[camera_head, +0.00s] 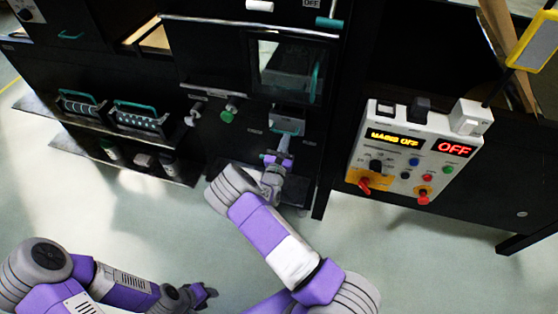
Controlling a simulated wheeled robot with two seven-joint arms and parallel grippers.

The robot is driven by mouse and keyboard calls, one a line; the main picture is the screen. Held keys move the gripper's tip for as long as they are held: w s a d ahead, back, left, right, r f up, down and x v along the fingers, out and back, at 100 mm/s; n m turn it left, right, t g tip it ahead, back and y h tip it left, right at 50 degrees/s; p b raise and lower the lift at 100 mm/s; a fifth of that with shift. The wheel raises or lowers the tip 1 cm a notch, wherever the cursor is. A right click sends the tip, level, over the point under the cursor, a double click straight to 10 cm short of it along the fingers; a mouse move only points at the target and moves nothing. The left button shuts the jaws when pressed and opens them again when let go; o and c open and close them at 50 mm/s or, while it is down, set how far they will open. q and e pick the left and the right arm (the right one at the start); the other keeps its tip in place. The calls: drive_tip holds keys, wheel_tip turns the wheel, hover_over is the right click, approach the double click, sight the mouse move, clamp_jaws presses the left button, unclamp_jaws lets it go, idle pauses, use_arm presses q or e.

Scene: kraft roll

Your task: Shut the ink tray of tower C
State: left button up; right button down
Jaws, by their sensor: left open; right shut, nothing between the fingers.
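A grey ink tray (288,115) with a teal front edge sticks out of the dark machine face, below a small window. I cannot read a tower letter on it. My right gripper (283,150) is shut and empty, just below and in front of this tray, with its fingertips pointing at the tray front. I cannot tell whether the fingers touch it. My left gripper (208,294) is open and empty, low over the floor, well away from the machine. The inside of the tray is not clear from here.
A control box (415,150) with "OFF" displays, buttons and red knobs stands right of the tray. A green knob (228,114) and a white knob (193,114) are to its left. Racks of rollers with teal handles (140,115) are further left. The floor in front is free.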

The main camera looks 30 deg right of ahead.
drive_tip(key=x, duration=0.2)
drive_tip(key=f+x, duration=0.1)
drive_tip(key=x, duration=0.1)
drive_tip(key=shift+w+d+b, duration=0.3)
drive_tip(key=shift+w+d, duration=0.05)
drive_tip(key=shift+d+r, duration=0.1)
drive_tip(key=shift+r, duration=0.25)
drive_tip(key=shift+r, duration=0.1)
drive_tip(key=p, duration=0.3)
approach(290, 127)
drive_tip(key=v, duration=0.6)
drive_tip(key=shift+s+f, duration=0.2)
